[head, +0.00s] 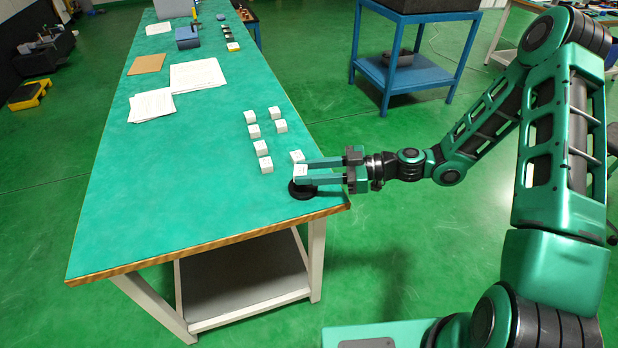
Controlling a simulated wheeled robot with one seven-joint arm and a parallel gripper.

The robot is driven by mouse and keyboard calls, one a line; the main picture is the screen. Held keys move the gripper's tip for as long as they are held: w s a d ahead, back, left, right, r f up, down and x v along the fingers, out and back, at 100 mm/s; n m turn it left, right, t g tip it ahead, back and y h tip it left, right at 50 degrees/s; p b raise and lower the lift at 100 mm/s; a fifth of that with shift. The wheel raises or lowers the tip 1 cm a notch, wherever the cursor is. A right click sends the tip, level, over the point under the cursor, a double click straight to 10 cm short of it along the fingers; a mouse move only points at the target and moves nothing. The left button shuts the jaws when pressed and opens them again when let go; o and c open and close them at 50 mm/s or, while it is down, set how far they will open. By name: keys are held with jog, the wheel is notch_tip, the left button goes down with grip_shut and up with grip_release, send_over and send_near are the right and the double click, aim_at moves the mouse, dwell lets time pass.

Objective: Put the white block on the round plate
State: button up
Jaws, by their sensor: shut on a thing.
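My gripper (301,172) reaches in from the right over the near right corner of the green table (190,210). It is shut on a white block (300,171), which sits between the two green fingers. The round plate (301,193) is a black disc on the table, directly below the held block in the picture. The fingers hide part of it, and I cannot tell whether the block touches it. Another white block (297,155) stands just behind the far finger.
Several more white blocks stand in two rows behind and left, one of them here (265,164). Papers (197,75) and a brown sheet (147,64) lie further back. The table's near left part is clear. A blue cart (415,75) stands beyond the right edge.

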jog(key=shift+d+f, duration=0.2)
jog(key=shift+f, duration=1.4)
jog(key=shift+f, duration=0.1)
jog(key=o, duration=1.2)
jog(key=shift+d, duration=0.3)
jog(key=s+d+r, duration=0.1)
jog(key=d+r, duration=0.1)
jog(key=d, duration=0.9)
jog(key=shift+d, duration=0.15)
